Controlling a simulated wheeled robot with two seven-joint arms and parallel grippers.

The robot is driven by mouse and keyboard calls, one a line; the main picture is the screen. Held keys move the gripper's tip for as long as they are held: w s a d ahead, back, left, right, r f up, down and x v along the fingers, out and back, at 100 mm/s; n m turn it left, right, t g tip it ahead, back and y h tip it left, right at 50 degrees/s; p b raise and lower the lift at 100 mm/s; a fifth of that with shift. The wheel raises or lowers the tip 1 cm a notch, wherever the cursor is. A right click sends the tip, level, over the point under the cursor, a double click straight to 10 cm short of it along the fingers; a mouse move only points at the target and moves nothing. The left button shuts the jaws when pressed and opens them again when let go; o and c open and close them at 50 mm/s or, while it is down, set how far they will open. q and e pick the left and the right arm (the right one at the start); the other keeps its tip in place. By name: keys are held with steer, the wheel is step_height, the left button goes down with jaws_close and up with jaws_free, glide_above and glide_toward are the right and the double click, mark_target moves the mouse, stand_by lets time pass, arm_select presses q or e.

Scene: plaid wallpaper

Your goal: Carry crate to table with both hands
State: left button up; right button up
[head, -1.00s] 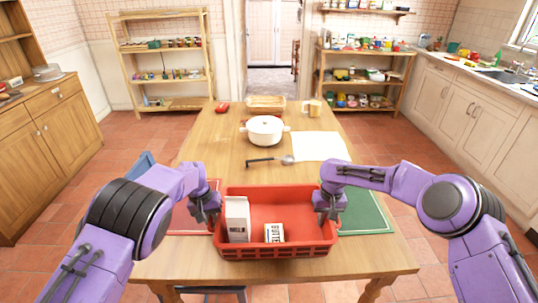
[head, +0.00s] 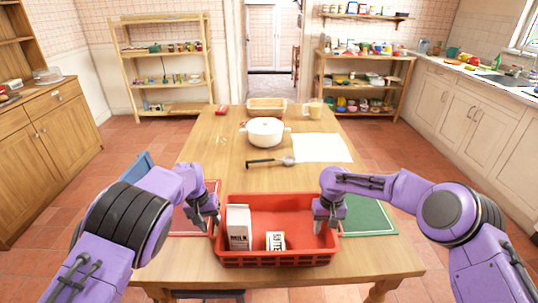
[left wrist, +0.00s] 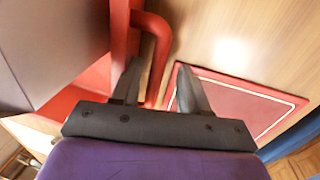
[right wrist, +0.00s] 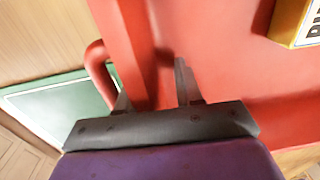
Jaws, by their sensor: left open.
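The red crate (head: 290,259) sits on the near end of the wooden table (head: 230,165). It holds a milk carton (head: 239,230) at the left and a small butter box (head: 276,240). My left gripper (head: 207,226) is at the crate's left side. In the left wrist view, its fingers (left wrist: 157,85) are apart, with the crate's red handle (left wrist: 160,40) between them. My right gripper (head: 326,224) is at the right side.
A red placemat (head: 190,222) and a green placemat (head: 368,218) flank the crate. Behind it are a ladle (head: 270,162), a white sheet (head: 322,148), a white pot (head: 265,132), a basket (head: 266,104) and a mug (head: 315,106). A blue chair (head: 137,167) stands at the left.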

steer(key=shift+r, duration=0.2)
arm_select(q)
step_height(320, 180, up, 10)
steer(key=a, duration=0.1)
steer(key=shift+a+f, duration=0.2)
steer(key=shift+a, duration=0.2)
arm_select(e)
steer(key=r, duration=1.1)
steer(key=shift+d+r, duration=0.3)
steer(key=shift+r, duration=0.1)
